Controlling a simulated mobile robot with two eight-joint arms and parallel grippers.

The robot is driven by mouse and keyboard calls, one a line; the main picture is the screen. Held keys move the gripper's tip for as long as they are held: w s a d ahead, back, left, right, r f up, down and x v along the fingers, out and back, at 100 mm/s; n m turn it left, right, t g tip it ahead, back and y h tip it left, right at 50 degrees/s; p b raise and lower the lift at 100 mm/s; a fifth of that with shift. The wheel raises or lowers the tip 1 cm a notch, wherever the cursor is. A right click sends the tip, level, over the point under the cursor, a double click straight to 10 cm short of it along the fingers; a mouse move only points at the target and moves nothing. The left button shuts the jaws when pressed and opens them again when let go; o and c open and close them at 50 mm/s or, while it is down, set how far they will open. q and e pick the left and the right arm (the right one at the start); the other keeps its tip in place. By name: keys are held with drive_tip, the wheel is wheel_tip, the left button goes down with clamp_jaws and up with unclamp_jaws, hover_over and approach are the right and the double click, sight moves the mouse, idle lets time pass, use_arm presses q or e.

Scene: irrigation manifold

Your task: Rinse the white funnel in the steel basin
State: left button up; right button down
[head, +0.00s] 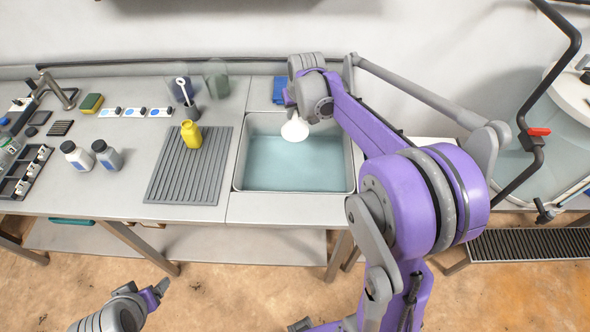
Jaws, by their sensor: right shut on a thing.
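The white funnel (295,128) is held over the back part of the steel basin (237,182), near its middle. My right gripper (291,108) is shut on the funnel; the fingertips are partly hidden by my own wrist. Bluish water (290,165) lies in the basin. The funnel appears above the water, but I cannot tell the exact gap. My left gripper (157,290) is low at the bottom left, in front of the bench and away from the basin. Its finger gap is too unclear to judge.
A grey ribbed drainboard (180,180) with a yellow bottle (191,134) lies left of the basin. A blue cloth (279,90) lies behind it. Two white-labelled bottles (76,155) and a sponge (92,103) stand farther left. A pipe with a red valve handle (539,131) rises at right.

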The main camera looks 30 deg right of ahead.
use_arm(q)
drive_tip(key=shift+s, duration=0.1)
use_arm(e)
drive_tip(key=shift+s, duration=0.15)
drive_tip(key=shift+r, duration=0.15)
drive_tip(key=shift+r+p, duration=1.25)
drive_tip(key=shift+r, duration=1.6)
use_arm(q)
drive_tip(key=w+r, duration=0.1)
drive_tip(key=r, duration=0.1)
drive_tip(key=w+r, duration=0.1)
drive_tip(key=shift+w+r, duration=0.15)
drive_tip(key=shift+r, duration=0.25)
use_arm(e)
drive_tip(key=shift+f, duration=0.1)
use_arm(q)
drive_tip(key=shift+s+f, duration=0.1)
drive_tip(key=shift+s, duration=0.1)
